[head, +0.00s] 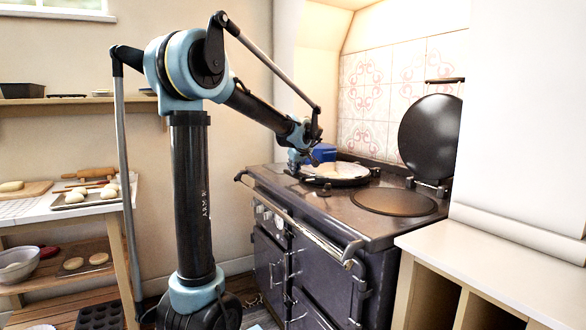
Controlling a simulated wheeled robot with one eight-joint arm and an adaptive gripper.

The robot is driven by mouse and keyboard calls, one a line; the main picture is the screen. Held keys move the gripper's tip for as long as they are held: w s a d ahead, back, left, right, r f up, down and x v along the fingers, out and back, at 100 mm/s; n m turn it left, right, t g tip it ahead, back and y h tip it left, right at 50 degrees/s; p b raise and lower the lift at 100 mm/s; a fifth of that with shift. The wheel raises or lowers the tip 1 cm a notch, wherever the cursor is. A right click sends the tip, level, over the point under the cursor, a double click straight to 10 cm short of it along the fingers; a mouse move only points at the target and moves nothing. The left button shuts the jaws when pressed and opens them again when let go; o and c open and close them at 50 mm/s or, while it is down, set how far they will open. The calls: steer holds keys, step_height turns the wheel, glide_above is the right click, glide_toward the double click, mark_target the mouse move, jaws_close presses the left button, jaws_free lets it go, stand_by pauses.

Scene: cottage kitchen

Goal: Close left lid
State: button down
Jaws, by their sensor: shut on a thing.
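The left lid (338,171) is a round, pale, shiny disc with a dark rim. It lies flat or nearly flat over the left side of the dark range cooker (268,176). I cannot tell whether a small gap is left under it. My gripper (303,172) is at the lid's left front edge and shut on its handle. The fingers and handle are small and partly hidden by my arm. The right lid (430,135) stands upright and open behind the bare right hotplate (394,202).
A rail (300,222) runs along the cooker's front. A blue object (320,153) shows behind my gripper. A pale counter (505,262) stands at right, and a table with dough and a rolling pin (90,173) at left.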

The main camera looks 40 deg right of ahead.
steer(key=shift+a, duration=0.15)
steer(key=s+a+r, duration=0.3)
steer(key=s+r, duration=0.4)
steer(key=r, duration=0.4)
steer(key=w+a+f+g+y, duration=0.15)
steer(key=a+f, duration=0.35)
steer(key=a, duration=0.6)
steer(key=w+a+f+y, duration=0.15)
steer(key=a+f, duration=0.25)
steer(key=a, duration=0.7)
steer(key=w+a+f+g+y, duration=0.15)
steer(key=a+f, duration=0.35)
steer(key=a, duration=0.6)
steer(key=s+a+f+n+g, duration=0.1)
steer(key=s+a+f+g, duration=0.2)
steer(key=s+a+f, duration=1.4)
step_height(320, 180, down, 4)
steer(key=shift+s+a+r+g+h, duration=0.25)
steer(key=shift+s+a+h, duration=0.2)
steer(key=shift+a, duration=0.55)
steer(key=shift+w+d, duration=0.1)
